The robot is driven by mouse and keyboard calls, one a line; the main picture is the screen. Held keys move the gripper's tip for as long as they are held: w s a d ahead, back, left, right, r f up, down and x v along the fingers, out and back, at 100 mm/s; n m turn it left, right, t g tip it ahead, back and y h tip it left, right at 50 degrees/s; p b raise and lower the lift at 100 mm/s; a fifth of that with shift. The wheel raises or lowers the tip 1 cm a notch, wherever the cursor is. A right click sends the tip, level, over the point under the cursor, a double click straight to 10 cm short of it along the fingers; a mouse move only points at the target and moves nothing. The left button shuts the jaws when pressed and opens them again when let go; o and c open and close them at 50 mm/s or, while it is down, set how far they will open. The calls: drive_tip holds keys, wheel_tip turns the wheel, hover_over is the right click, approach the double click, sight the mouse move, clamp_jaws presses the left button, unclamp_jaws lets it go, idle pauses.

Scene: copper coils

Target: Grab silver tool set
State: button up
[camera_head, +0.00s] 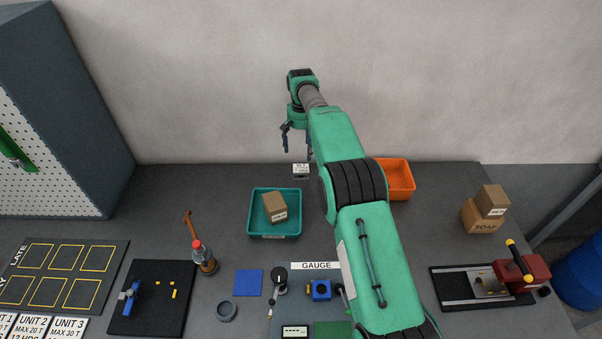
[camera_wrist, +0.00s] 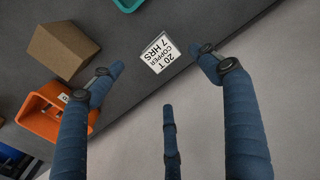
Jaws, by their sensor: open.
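No thing clearly recognisable as a silver tool set shows in either view. A grey metal plate (camera_head: 490,288) lies on the black and silver fixture at the right, beside a red block. A small blue and silver tool (camera_head: 130,292) stands on a black mat at the left; I cannot tell whether either is the set. My gripper (camera_head: 294,143) is raised near the back table edge, far from both. In the wrist view its blue fingers (camera_wrist: 161,62) are spread open and empty. A white card (camera_wrist: 164,52) reading "20 T COPPER 7 HRS" lies below between them.
A teal bin (camera_head: 251,220) holds a brown box (camera_head: 275,207). An orange bin (camera_head: 402,178) is partly behind my arm. Stacked brown boxes (camera_head: 482,216) stand at the right. A bottle (camera_head: 206,261) stands left of centre. My arm hides part of the gauge area (camera_head: 316,266).

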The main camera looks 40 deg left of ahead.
sight(301, 168)
wheel_tip(301, 168, down, 8)
drive_tip(key=shift+f+b, duration=0.1)
drive_tip(key=shift+b, duration=0.3)
idle(0.3)
drive_tip(key=shift+w+a+f+b, duration=0.1)
drive_tip(key=shift+f+b, duration=0.25)
drive_tip(key=shift+f, duration=2.25)
drive_tip(key=shift+r, duration=0.1)
clamp_jaws()
